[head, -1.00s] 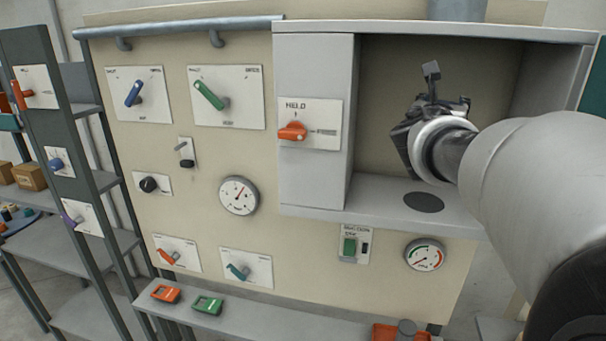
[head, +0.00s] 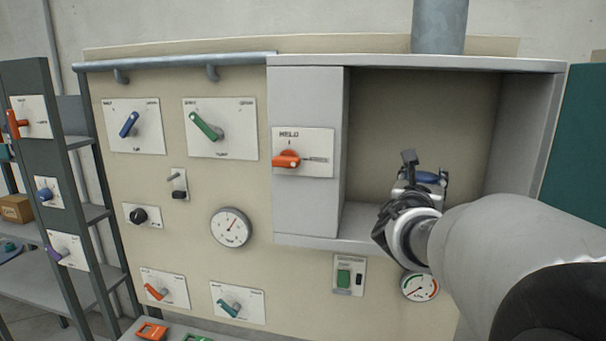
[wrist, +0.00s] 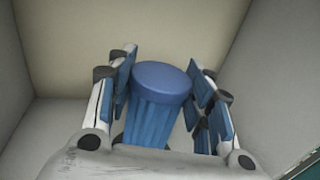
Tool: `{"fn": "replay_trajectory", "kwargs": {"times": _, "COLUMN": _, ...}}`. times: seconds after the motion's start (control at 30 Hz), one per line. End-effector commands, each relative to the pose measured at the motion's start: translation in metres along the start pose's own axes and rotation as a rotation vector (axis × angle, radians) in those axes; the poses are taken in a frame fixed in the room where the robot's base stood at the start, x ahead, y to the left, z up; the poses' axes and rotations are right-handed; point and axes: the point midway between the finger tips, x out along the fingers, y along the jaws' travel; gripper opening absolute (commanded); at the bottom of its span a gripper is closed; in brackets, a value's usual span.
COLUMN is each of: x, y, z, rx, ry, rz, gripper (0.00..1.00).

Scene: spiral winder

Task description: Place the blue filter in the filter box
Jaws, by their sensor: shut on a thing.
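The blue filter (wrist: 160,104) is a ribbed cylinder with a smooth round cap, upright between the fingers of my gripper (wrist: 163,98) in the wrist view. My gripper is shut on the filter, at the opening of the grey filter box (head: 550,125) at the right of the panel. The box has an open front, and its back and side walls show behind the filter in the wrist view. The box floor under the filter is mostly hidden by my arm.
A grey door-like panel with an orange HELD knob (head: 287,160) stands left of the opening. Below the box are a green switch (head: 343,277) and a gauge (head: 419,286). A pipe (head: 439,25) rises above. The box's upper space is clear.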

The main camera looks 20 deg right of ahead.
Motion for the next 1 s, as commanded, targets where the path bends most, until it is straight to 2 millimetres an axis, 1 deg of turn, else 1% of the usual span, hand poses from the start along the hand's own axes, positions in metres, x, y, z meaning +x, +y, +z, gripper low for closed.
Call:
{"fn": "replay_trajectory", "kwargs": {"times": 0.13, "x": 0.000, "y": 0.000, "z": -0.003, "rx": 0.001, "ry": -0.002, "rz": 0.000, "gripper": 0.00}}
{"fn": "replay_trajectory", "kwargs": {"times": 0.17, "x": 0.000, "y": 0.000, "z": -0.003, "rx": 0.000, "ry": -0.001, "rz": 0.000, "gripper": 0.48}}
{"fn": "replay_trajectory", "kwargs": {"times": 0.2, "x": 0.000, "y": 0.000, "z": -0.002, "rx": 0.000, "ry": 0.000, "rz": 0.000, "gripper": 0.51}}
{"fn": "replay_trajectory", "kwargs": {"times": 0.4, "x": 0.000, "y": 0.000, "z": -0.002, "rx": 0.000, "ry": 0.000, "rz": 0.000, "gripper": 0.64}}
{"fn": "replay_trajectory", "kwargs": {"times": 0.47, "x": 0.000, "y": 0.000, "z": -0.002, "rx": 0.000, "ry": 0.000, "rz": 0.000, "gripper": 0.67}}
{"fn": "replay_trajectory", "kwargs": {"times": 0.73, "x": 0.000, "y": 0.000, "z": -0.002, "rx": 0.000, "ry": 0.000, "rz": 0.000, "gripper": 0.67}}
{"fn": "replay_trajectory", "kwargs": {"times": 0.87, "x": 0.000, "y": 0.000, "z": 0.002, "rx": 0.000, "ry": 0.001, "rz": 0.000, "gripper": 0.67}}
{"fn": "replay_trajectory", "kwargs": {"times": 0.97, "x": -0.015, "y": 0.001, "z": 0.001, "rx": 0.001, "ry": -0.002, "rz": 0.003, "gripper": 0.67}}
{"fn": "replay_trajectory", "kwargs": {"times": 1.0, "x": -0.023, "y": 0.001, "z": 0.001, "rx": 0.001, "ry": -0.002, "rz": 0.003, "gripper": 0.67}}
